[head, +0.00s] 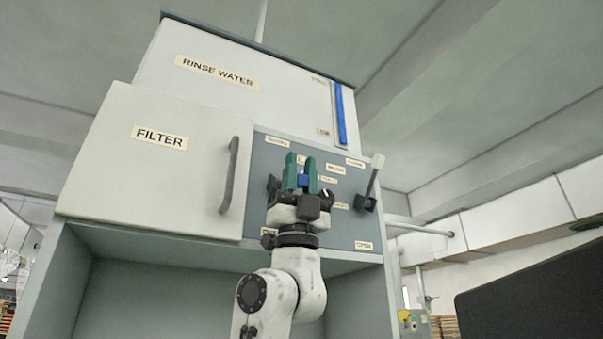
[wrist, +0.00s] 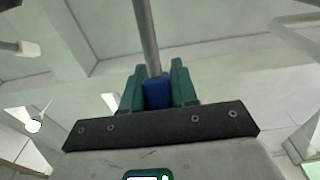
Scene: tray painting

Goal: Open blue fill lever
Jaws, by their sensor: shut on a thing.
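The blue grip of the fill lever (head: 303,181) sits between the two green fingers of my gripper (head: 302,166) in front of the grey control panel (head: 345,228). In the wrist view the lever's blue grip (wrist: 157,93) is between the green fingers of my gripper (wrist: 155,82), and its grey rod (wrist: 146,35) runs up from there. My gripper is shut on the blue grip. The lever's pivot and the panel labels behind my gripper are partly hidden.
A second lever (head: 372,180) with a pale grip stands to the right on the panel. The white FILTER door (head: 130,205) with a grey vertical handle (head: 229,175) is to the left. The RINSE WATER tank (head: 240,95) with a blue level strip (head: 340,115) is above.

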